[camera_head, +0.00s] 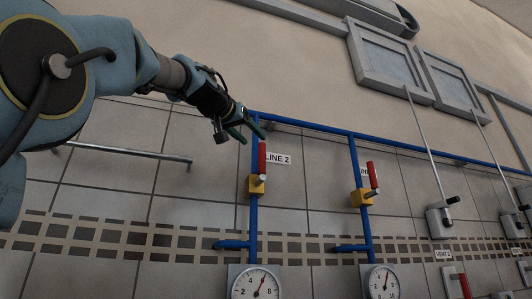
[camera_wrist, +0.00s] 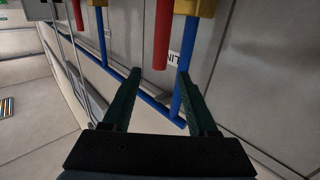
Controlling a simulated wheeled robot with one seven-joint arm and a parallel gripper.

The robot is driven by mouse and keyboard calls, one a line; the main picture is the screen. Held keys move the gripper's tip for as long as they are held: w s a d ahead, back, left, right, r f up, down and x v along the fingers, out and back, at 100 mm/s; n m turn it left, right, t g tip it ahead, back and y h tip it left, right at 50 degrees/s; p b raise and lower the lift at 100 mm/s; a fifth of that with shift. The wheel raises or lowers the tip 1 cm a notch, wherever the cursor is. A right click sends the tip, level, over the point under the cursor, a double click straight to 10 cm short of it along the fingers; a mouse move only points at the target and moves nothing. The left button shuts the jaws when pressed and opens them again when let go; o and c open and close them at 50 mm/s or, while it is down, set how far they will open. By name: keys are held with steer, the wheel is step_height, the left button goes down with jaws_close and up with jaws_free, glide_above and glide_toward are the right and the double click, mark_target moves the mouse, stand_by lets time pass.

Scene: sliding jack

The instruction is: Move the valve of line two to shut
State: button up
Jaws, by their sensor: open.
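The line two valve has a yellow body (camera_head: 256,185) on a vertical blue pipe. Its red handle (camera_head: 262,158) points up, roughly along the pipe, beside a "LINE 2" label (camera_head: 279,159). My gripper (camera_head: 255,138) is open and empty, close above the handle's upper end in the head view. In the wrist view, which looks upside down, a red handle (camera_wrist: 162,38) hangs beyond and between the fingertips of my gripper (camera_wrist: 159,74). I cannot tell the exact gap between fingers and handle.
A second valve with a red handle (camera_head: 373,176) stands to the right on its own blue pipe. A horizontal blue pipe (camera_head: 310,127) runs above both. Gauges (camera_head: 257,284) sit below. A metal rail (camera_head: 130,152) is at left, and vent levers (camera_head: 440,220) are at right.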

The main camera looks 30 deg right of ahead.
steer(key=p+x, duration=0.6)
steer(key=x, duration=0.4)
steer(key=shift+d, duration=0.2)
steer(key=shift+w, duration=0.1)
steer(key=shift+c, duration=0.2)
jaws_close()
stand_by(0.8)
